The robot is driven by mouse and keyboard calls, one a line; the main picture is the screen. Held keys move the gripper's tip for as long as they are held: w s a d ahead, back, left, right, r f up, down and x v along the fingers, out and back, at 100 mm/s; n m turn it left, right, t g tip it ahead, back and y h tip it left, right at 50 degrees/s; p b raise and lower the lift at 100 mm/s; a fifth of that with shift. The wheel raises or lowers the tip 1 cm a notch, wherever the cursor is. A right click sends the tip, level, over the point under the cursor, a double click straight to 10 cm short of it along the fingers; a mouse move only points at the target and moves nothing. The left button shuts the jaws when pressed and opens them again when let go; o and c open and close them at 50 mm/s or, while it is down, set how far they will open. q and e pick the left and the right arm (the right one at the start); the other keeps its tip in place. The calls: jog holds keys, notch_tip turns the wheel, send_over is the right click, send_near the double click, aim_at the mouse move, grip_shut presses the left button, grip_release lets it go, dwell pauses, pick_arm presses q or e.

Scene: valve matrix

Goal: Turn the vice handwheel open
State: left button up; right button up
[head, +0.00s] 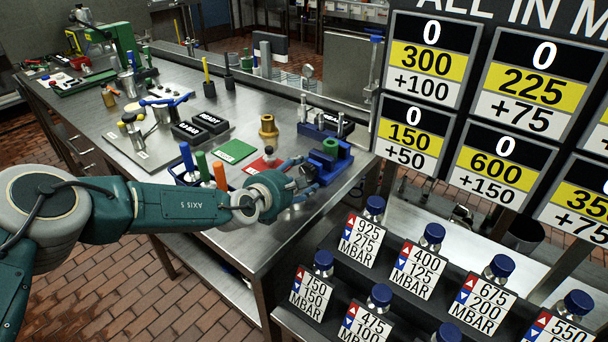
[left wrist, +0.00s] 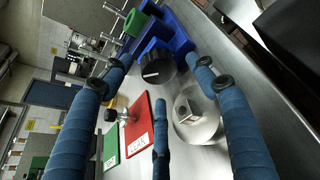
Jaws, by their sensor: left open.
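The blue vice (head: 338,165) stands at the near right end of the steel bench, with a green part (head: 330,147) on top. It also shows in the left wrist view (left wrist: 180,32), at the top. Its handwheel, a black round knob with a white mark (left wrist: 155,70), faces the wrist camera. My left gripper (head: 306,178) is beside the vice on its near-left side. In the left wrist view my left gripper (left wrist: 163,76) is open, its blue fingers spread around the knob's outline; I cannot tell whether they touch it. My right gripper is not in view.
A red card (left wrist: 137,127), a green card (left wrist: 111,145) and a silver round piece (left wrist: 197,125) lie close to the fingers. Blue, green and orange handles (head: 187,157) stand near my left wrist. A brass piece (head: 268,127) stands behind. Pressure signs (head: 418,268) fill the right.

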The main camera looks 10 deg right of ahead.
pick_arm(q)
jog(key=shift+x, duration=1.15)
jog(key=c, duration=1.1)
jog(key=shift+f+b, duration=0.15)
jog(key=shift+b, duration=0.2)
jog(key=shift+s+n+g, duration=0.1)
jog(key=shift+n+g, duration=0.2)
jog(key=shift+n, duration=0.2)
jog(key=o, duration=1)
jog(key=shift+o, duration=0.5)
